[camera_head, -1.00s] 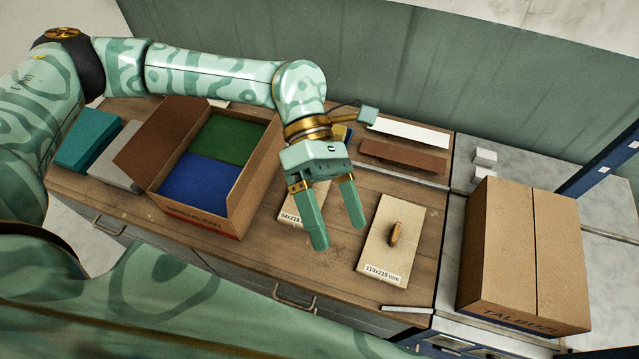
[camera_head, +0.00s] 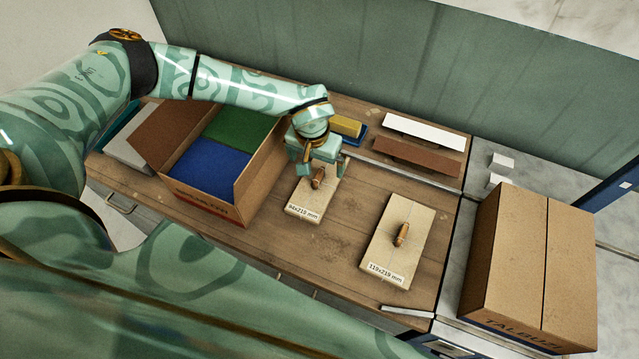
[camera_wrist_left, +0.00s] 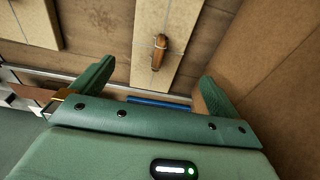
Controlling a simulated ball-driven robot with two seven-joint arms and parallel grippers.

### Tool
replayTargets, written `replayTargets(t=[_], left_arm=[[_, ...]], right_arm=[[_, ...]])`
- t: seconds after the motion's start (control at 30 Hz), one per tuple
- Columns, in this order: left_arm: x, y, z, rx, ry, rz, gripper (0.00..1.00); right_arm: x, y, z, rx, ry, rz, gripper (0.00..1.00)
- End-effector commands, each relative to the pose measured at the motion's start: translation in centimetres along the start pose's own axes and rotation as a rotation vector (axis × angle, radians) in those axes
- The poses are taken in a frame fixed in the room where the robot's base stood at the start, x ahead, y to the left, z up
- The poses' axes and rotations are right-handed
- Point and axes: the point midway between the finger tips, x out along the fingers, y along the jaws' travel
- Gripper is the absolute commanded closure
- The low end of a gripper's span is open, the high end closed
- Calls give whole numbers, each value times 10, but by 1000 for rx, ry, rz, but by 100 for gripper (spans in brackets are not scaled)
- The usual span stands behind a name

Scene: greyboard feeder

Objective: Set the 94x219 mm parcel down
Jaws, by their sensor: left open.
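The 94x219 mm parcel (camera_head: 311,198) is a flat, pale board with a brown handle (camera_head: 318,178) and a printed label. It lies flat on the wooden bench, just right of the open carton. My left gripper (camera_head: 320,172) is open and empty above its far part, with the fingers on either side of the handle. In the left wrist view the handle (camera_wrist_left: 159,52) shows between the open fingers, apart from both. My right gripper is not in view.
An open carton (camera_head: 243,190) holding blue and green pieces stands close left of the parcel. The 119x219 mm parcel (camera_head: 392,255) lies to the right. A closed carton (camera_head: 520,260) stands at the far right. Bare bench (camera_head: 350,215) separates the two parcels.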

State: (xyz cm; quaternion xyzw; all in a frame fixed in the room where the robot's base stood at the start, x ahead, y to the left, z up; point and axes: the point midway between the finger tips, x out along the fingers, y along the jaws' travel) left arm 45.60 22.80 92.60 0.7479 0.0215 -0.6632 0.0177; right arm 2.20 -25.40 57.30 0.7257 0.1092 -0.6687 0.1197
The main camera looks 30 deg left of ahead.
Motion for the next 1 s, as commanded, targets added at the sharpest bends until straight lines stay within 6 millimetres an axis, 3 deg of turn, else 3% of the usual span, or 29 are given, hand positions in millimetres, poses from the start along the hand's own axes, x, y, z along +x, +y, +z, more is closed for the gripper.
replayTargets(t=[0.1, 0.33, 0.6, 0.87, 1.0], left_arm=[[24, 0, 0, -1, -2, 0, 0], [43, 1, 0, -2, -1, 1, 0], [84, 3, -2, -3, -2, 1, 0], [85, 2, -2, -2, 1, 1, 0], [85, 2, -2, -2, 1, 1, 36]], right_arm=[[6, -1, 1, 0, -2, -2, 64], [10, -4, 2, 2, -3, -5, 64], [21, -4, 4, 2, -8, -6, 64], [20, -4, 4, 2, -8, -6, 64], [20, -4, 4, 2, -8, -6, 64]])
